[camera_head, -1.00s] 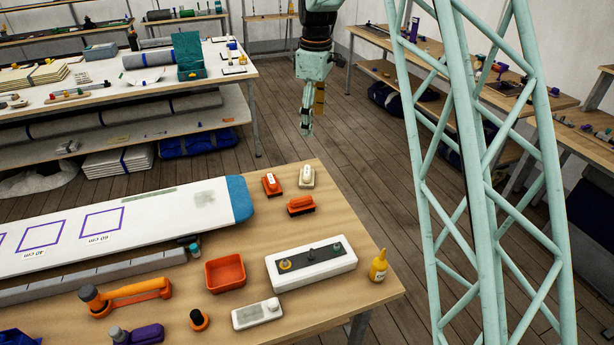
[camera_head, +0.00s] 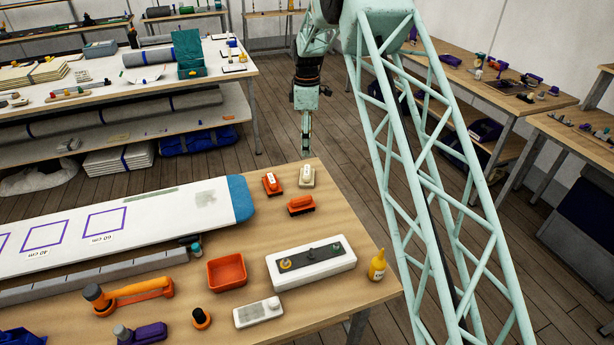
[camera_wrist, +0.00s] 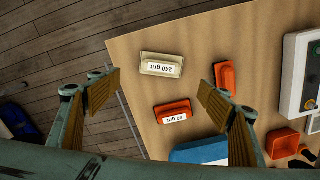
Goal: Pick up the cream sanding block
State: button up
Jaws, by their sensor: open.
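The cream sanding block (camera_head: 307,177) sits at the far right end of the near table. It also shows in the wrist view (camera_wrist: 162,65) with a white label reading 240 grit. My gripper (camera_head: 306,151) is above and just beyond it in the head view, pointing down. In the wrist view my gripper's two fingers (camera_wrist: 155,90) are wide apart and empty, with the cream block below, between and slightly ahead of them. An orange block (camera_wrist: 173,111) labelled 90 grit lies close to it, and also shows in the head view (camera_head: 271,184).
A third orange block or brush (camera_head: 301,205) lies just in front of the cream block. A long white board with a blue end (camera_head: 241,198) lies to the left. An orange tray (camera_head: 227,271), a white box (camera_head: 311,263) and a yellow bottle (camera_head: 377,265) stand nearer.

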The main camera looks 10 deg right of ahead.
jog(key=shift+f, duration=0.25)
send_over(307, 170)
jog(key=shift+w+f, duration=0.1)
jog(key=shift+f, duration=4.05)
jog(key=shift+f, duration=0.15)
jog(key=shift+s+f+p, duration=0.2)
jog(key=shift+f+p, duration=0.25)
jog(key=shift+f, duration=2)
jog(key=shift+c, duration=0.7)
jog(key=c, duration=0.9)
